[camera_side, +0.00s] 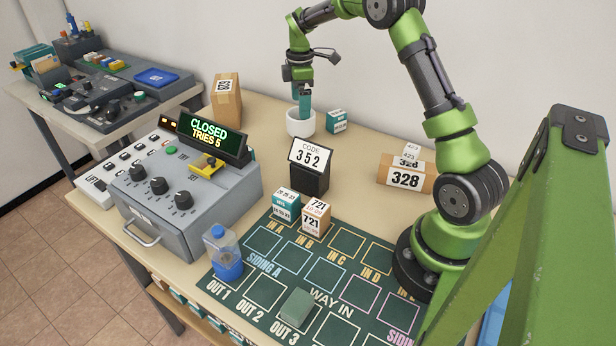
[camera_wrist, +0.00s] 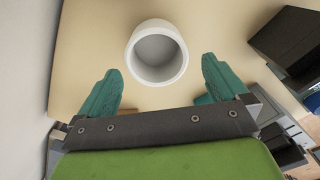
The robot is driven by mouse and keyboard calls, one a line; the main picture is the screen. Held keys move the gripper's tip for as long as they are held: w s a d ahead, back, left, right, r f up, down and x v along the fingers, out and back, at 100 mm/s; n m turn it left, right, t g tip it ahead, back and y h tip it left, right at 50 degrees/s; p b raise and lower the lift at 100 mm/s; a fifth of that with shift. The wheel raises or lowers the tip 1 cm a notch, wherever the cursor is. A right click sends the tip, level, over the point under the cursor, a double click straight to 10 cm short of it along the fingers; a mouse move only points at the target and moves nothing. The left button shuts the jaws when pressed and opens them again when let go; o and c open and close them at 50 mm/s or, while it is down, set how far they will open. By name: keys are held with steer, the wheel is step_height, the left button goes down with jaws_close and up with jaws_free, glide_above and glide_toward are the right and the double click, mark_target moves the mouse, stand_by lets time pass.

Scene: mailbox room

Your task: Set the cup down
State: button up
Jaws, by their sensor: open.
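The white cup (camera_side: 300,123) stands upright on the tan table near the back, by the wall. In the wrist view the cup (camera_wrist: 157,52) shows its round rim and an empty grey inside. My gripper (camera_side: 303,107) is above and beside the cup in the side view, its teal fingers overlapping the rim from this angle. In the wrist view my gripper (camera_wrist: 162,85) has its two teal fingers spread wide, with the cup beyond the tips and nothing between them.
A teal-and-white box (camera_side: 337,121) stands just right of the cup. The black CODE 352 sign (camera_side: 310,167) is in front of it, and a tall brown box (camera_side: 227,98) is to the left. A grey console (camera_side: 190,205) and a green mat (camera_side: 262,290) lie nearer.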

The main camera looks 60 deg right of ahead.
steer(key=s+a+r+m+t, duration=0.3)
steer(key=s+a+r+m, duration=0.3)
steer(key=a+r, duration=0.85)
steer(key=s+a+m+t+y, duration=0.1)
steer(key=s+a+m+t, duration=0.1)
steer(key=s+a, duration=0.3)
steer(key=s+a+m+t+y, duration=0.1)
steer(key=s+a+m, duration=0.4)
steer(key=s, duration=0.6)
steer(key=shift+s+a+f+t, duration=0.15)
steer(key=shift+s+a+t, duration=0.1)
steer(key=shift+a+t, duration=0.4)
